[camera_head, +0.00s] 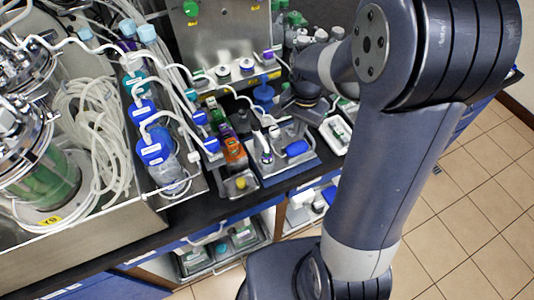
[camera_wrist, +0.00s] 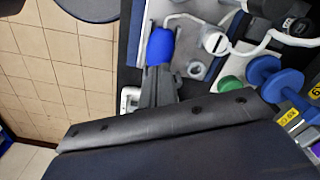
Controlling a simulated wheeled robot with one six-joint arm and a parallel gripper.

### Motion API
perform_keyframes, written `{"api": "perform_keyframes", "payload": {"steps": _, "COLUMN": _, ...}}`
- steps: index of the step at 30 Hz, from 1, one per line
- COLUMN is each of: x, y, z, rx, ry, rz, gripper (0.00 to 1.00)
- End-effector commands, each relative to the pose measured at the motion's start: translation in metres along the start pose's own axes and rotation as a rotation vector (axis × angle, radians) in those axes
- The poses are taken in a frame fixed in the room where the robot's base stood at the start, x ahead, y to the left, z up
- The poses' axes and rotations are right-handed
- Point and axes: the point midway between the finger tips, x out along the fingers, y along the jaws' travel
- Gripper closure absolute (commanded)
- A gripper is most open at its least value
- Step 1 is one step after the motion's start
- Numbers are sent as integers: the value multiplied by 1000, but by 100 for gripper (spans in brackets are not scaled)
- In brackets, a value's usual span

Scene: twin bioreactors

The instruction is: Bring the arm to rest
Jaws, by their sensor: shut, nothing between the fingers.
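My arm fills the right of the head view, its dark upper links standing in front of the bench. My gripper (camera_wrist: 161,72) shows in the wrist view as narrow dark fingers, shut and empty. Its tips appear close to a blue rounded piece (camera_wrist: 160,46) on a tray; I cannot tell whether they touch. In the head view the blue piece (camera_head: 296,148) lies on the tray (camera_head: 285,170) at the bench's front edge. My fingers are hard to make out there among the bench items.
Blue-capped bottles with white tubing (camera_head: 152,152) and a glass reactor vessel (camera_head: 45,180) crowd the bench left. A blue valve-like part (camera_wrist: 268,75) and a green cap (camera_wrist: 231,85) are near my gripper. The tiled floor (camera_head: 470,215) at right is open.

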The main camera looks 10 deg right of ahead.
Motion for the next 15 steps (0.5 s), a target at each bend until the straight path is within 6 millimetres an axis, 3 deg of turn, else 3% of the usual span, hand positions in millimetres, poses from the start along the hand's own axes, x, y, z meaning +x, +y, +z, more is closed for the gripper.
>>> {"api": "perform_keyframes", "payload": {"steps": 5, "x": -21, "y": 0, "z": 0, "rx": 0, "ry": 1, "rz": -1, "gripper": 100}}
{"api": "perform_keyframes", "payload": {"steps": 15, "x": -21, "y": 0, "z": 0, "rx": 0, "ry": 0, "rz": 0, "gripper": 100}}
